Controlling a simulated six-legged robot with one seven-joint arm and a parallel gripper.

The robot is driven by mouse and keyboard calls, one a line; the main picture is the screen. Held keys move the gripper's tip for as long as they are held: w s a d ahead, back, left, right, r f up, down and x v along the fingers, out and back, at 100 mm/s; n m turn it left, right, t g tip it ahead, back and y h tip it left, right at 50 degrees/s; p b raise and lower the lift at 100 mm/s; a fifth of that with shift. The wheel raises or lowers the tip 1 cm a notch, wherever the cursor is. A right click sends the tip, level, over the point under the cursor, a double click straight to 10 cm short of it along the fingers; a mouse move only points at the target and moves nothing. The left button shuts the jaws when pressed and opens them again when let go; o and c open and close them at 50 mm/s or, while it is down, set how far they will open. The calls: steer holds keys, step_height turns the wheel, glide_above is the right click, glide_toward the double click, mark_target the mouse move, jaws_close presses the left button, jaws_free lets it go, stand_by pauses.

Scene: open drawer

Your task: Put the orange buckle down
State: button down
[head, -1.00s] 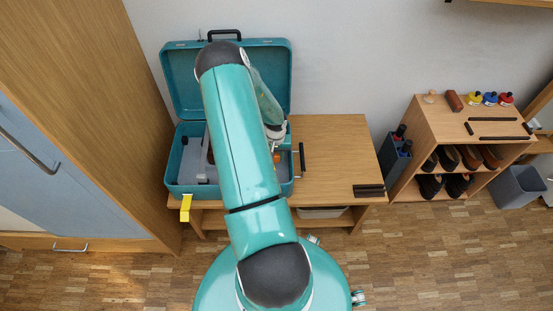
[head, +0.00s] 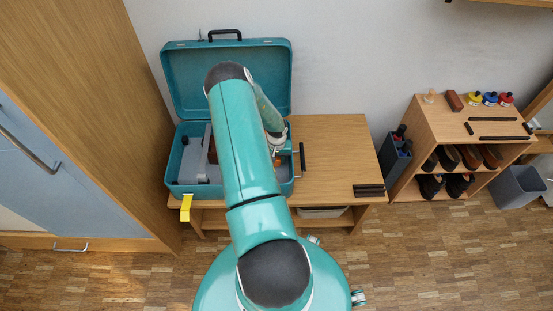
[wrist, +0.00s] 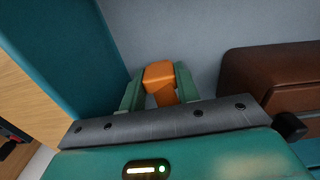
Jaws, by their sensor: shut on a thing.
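The orange buckle (wrist: 160,80) is between the two teal fingers of my gripper (wrist: 158,86) in the wrist view, and the gripper is shut on it. Behind the buckle is the grey lining (wrist: 210,35) of the open teal case. I cannot tell whether the buckle touches it. In the head view the open teal case (head: 231,194) stands on the wooden bench, and my arm reaches into its right part. A bit of orange (head: 277,152) shows at my gripper there. My arm hides much of the case's inside.
The case's teal wall (wrist: 75,50) is close on the left in the wrist view. A brown object (wrist: 270,75) lies to the right. The raised lid (head: 185,85) stands behind. The bench top (head: 335,150) is mostly bare right of the case.

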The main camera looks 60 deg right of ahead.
steer(key=shift+f, duration=0.3)
steer(key=c, duration=1)
jaws_free()
steer(key=shift+r, duration=0.1)
step_height(320, 180, up, 13)
